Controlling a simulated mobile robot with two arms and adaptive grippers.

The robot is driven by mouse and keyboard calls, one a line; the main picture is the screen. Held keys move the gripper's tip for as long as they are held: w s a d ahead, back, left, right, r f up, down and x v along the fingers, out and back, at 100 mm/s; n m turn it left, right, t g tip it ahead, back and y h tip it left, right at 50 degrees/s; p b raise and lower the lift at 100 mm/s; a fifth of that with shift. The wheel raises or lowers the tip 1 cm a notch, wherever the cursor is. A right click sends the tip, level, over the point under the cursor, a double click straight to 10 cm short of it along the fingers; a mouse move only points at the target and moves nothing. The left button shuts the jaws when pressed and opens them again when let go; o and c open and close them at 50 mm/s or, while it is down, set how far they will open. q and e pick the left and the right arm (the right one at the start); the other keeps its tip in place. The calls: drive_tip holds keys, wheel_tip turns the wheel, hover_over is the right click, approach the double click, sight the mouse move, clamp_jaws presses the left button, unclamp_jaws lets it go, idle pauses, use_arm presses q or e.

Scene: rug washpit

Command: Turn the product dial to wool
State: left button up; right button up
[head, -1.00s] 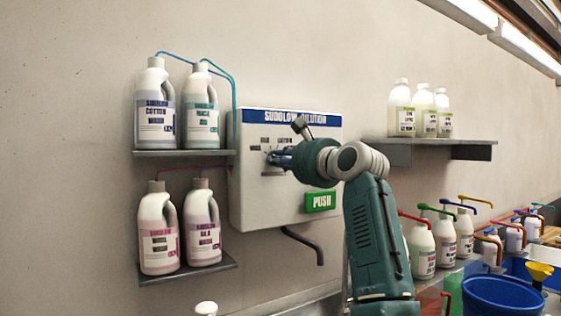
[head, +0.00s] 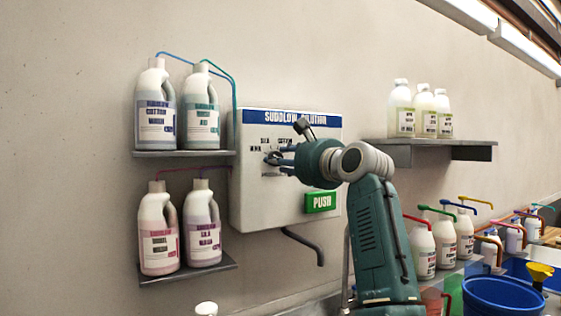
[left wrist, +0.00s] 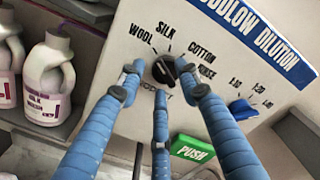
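The black product dial (left wrist: 163,71) is on the white dispenser panel, with the labels WOOL (left wrist: 142,36), SILK (left wrist: 166,31) and COTTON (left wrist: 202,53) above it. Its pointer setting is hard to tell. In the left wrist view, the three blue fingers of my left gripper (left wrist: 160,82) are spread around the dial, with gaps visible beside it. In the head view, my left gripper (head: 276,157) is at the front of the dispenser (head: 270,206), its fingers partly overlapping the dial area. My right gripper is not in view.
A second, blue dial (left wrist: 242,109) and the green PUSH button (left wrist: 192,149) are close by on the panel. Shelves with detergent bottles (head: 156,235) stand left of the dispenser; another shelf (head: 440,150) is at the right. A grey spout (head: 305,243) hangs below.

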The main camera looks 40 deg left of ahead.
use_arm(q)
drive_tip(key=v, duration=1.1)
drive_tip(key=shift+s+d+r, duration=0.1)
drive_tip(key=shift+d, duration=0.05)
